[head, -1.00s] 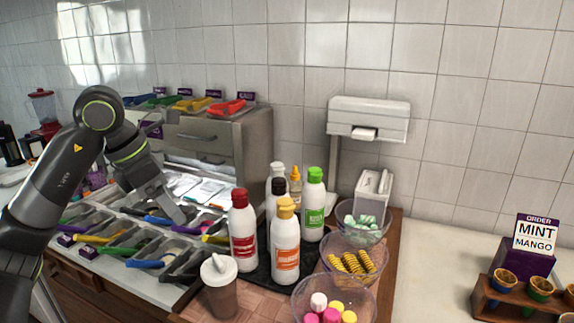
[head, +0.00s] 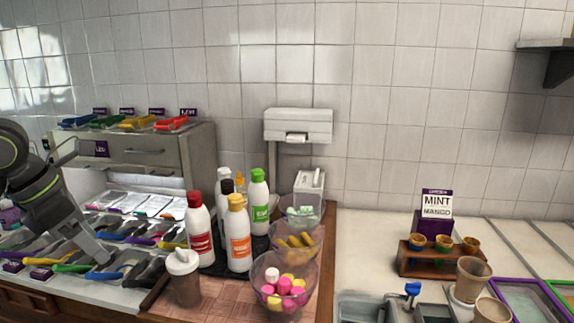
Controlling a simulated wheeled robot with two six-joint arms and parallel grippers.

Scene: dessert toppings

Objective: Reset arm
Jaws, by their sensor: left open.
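My left gripper (head: 98,252) comes in from the left in the head view. It is open and hangs over the topping bins (head: 120,236), with nothing seen in its jaws. Its fingertips are small in the picture, and I cannot tell whether they touch a bin. My right gripper is not in view.
Several sauce bottles (head: 238,240) stand right of my left gripper, beside a lidded cup (head: 185,278). Glass bowls hold macarons (head: 285,285) and yellow pieces (head: 294,241). A wooden cone stand (head: 428,262) and order sign (head: 437,205) stand on the right counter, with bare counter left of them.

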